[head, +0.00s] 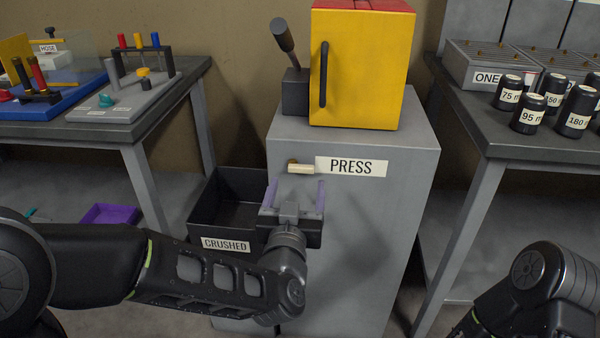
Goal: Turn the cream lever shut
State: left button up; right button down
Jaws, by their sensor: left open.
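The cream lever (301,169) is a short bar on the front of the grey press cabinet (395,220), just left of the white PRESS label (351,167). It lies about level, with a brass-coloured pivot at its left end. My left gripper (296,193) is in front of the cabinet, a little below the lever. Its two purple fingers point up and are spread apart, with nothing between them. I cannot tell how far the fingers are from the cabinet front. My right arm shows at the lower right, but its gripper is out of view.
A yellow press box (375,65) with a black handle and a dark upright lever (283,36) stands on the cabinet. A black CRUSHED bin (228,187) is left of it. Tables stand on both sides, the right one with several black cylinders (529,114).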

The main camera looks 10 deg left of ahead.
aim_at(301, 168)
pick_arm(q)
jog(key=w, duration=0.6)
jog(key=shift+w, duration=0.15)
jog(key=shift+b, duration=0.3)
jog(key=c, duration=1.4)
